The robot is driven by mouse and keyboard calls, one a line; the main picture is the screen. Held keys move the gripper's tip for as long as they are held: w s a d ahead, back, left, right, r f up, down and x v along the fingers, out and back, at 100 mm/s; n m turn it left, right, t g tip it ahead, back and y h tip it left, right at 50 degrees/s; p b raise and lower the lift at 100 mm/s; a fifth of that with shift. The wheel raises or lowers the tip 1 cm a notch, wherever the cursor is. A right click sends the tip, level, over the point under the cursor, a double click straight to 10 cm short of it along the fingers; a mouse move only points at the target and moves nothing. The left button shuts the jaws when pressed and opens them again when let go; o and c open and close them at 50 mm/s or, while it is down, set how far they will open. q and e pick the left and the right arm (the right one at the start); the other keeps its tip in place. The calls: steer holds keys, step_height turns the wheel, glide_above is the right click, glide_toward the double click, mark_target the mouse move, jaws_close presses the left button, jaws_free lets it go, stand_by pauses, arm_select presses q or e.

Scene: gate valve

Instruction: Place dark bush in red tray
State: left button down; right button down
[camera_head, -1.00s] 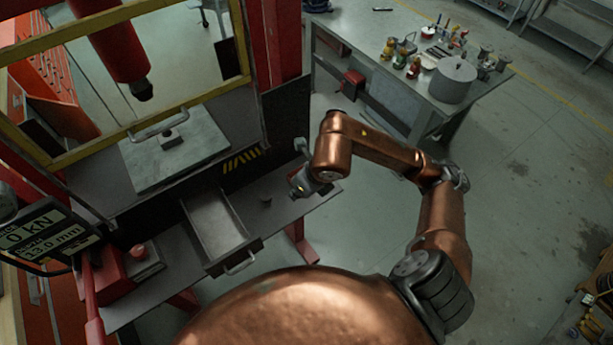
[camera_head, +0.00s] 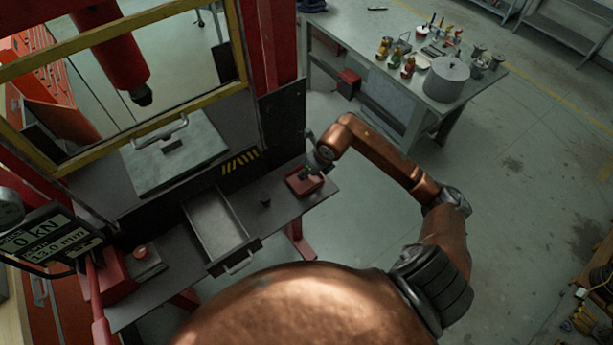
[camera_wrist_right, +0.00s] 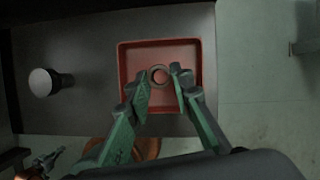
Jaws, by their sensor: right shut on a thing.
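The red tray (camera_head: 317,189) is a shallow square tray near the right end of the grey bench. It also shows in the right wrist view (camera_wrist_right: 128,62). My right gripper (camera_head: 306,173) is over the tray, with its fingers pointing down. In the right wrist view, the fingertips (camera_wrist_right: 159,75) are shut on a small dark ring, the dark bush (camera_wrist_right: 158,70). The bush appears over the tray's inside; I cannot tell whether it touches the floor of the tray. My left gripper is not in view.
A dark knob-topped piece (camera_head: 265,201) stands on the bench left of the tray, also in the right wrist view (camera_wrist_right: 44,82). An open drawer (camera_head: 217,228) is further left. The press frame (camera_head: 281,60) rises behind. Floor lies right of the bench.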

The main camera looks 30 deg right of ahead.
step_height(320, 180, down, 2)
steer(key=shift+f+p, duration=0.25)
steer(key=shift+p, duration=0.2)
steer(key=shift+f, duration=0.3)
steer(key=c, duration=1.7)
jaws_free()
steer(key=shift+r, duration=0.15)
steer(key=shift+s+r, duration=0.1)
steer(key=shift+r, duration=0.1)
steer(key=b+v, duration=0.2)
steer(key=v, duration=0.9)
steer(key=shift+s+r, duration=0.1)
steer(key=shift+r, duration=0.25)
